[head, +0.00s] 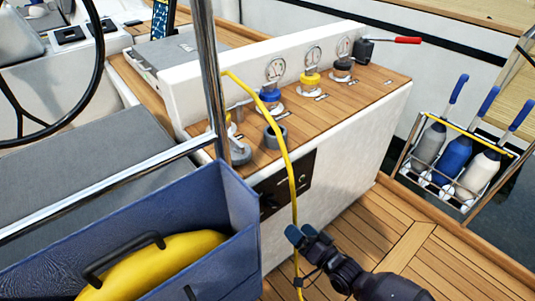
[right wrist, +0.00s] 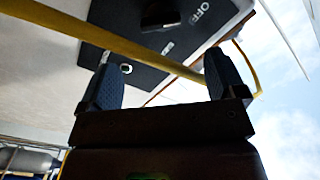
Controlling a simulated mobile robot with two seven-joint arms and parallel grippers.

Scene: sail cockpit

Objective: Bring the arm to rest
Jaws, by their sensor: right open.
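My right gripper (head: 301,232) is low in the middle of the head view, in front of the console's white side, its arm coming in from the bottom right. In the right wrist view, its two dark blue fingers (right wrist: 165,78) stand wide apart with nothing held between them. My left gripper is not in view.
The console (head: 352,115) has gauges, coloured winches and a red-handled lever on top, and a black panel (head: 285,185) on its side. A blue bin (head: 205,235) holds something yellow at the lower left. Deck planks (head: 385,230) lie clear.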

